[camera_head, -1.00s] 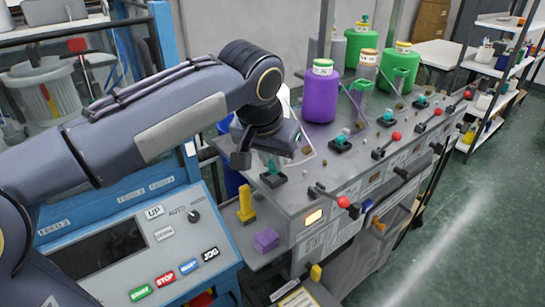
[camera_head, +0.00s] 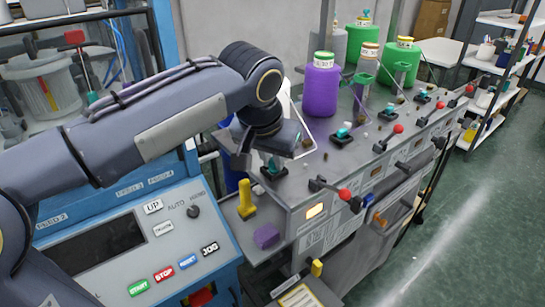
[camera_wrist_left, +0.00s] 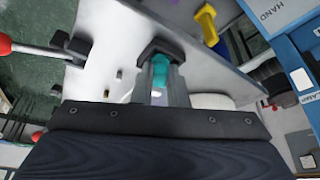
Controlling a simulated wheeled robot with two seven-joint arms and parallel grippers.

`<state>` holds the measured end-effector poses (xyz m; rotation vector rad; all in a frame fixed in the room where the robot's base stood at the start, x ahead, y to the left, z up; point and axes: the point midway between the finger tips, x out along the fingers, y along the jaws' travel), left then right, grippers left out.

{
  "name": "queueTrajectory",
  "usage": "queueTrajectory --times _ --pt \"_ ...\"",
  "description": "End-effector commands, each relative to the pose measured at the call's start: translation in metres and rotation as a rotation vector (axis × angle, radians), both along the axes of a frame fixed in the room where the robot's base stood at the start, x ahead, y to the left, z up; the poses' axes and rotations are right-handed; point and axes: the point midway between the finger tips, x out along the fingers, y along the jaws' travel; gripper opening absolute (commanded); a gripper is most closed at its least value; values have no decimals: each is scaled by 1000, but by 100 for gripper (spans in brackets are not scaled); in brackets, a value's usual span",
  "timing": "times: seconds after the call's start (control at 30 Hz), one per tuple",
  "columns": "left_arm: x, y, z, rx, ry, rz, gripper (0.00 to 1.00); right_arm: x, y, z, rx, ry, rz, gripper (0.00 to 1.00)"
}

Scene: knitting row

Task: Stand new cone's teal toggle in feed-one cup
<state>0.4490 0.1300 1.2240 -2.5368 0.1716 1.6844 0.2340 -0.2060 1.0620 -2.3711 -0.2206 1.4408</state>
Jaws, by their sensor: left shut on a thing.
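My left gripper (camera_head: 269,160) is over the nearest black cup (camera_head: 274,173) on the grey machine deck, at its near left end. In the left wrist view the gripper (camera_wrist_left: 162,88) is shut on a teal toggle (camera_wrist_left: 160,70). The toggle's far end points at the black cup (camera_wrist_left: 158,48), which lines up with the fingertips. I cannot tell whether the toggle is inside the cup or just above it. The fingers hide much of the toggle. My right gripper is not in view.
Several black cups with teal toggles, such as this one (camera_head: 342,133), line the deck. A purple cone (camera_head: 321,88) and green cones (camera_head: 400,64) stand behind. A yellow peg (camera_head: 246,198), a purple block (camera_head: 266,236) and red-knobbed levers (camera_head: 345,194) are nearby.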

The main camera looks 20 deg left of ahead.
Motion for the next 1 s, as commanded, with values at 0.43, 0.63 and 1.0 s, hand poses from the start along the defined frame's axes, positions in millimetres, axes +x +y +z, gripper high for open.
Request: queueTrajectory --times 0.43,0.63,1.0 --pt "-2 -2 -7 5 19 -5 38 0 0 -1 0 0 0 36" --pt "-5 -2 -1 3 19 -6 38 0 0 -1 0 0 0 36" --pt "-25 5 59 2 2 2 38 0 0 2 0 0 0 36"
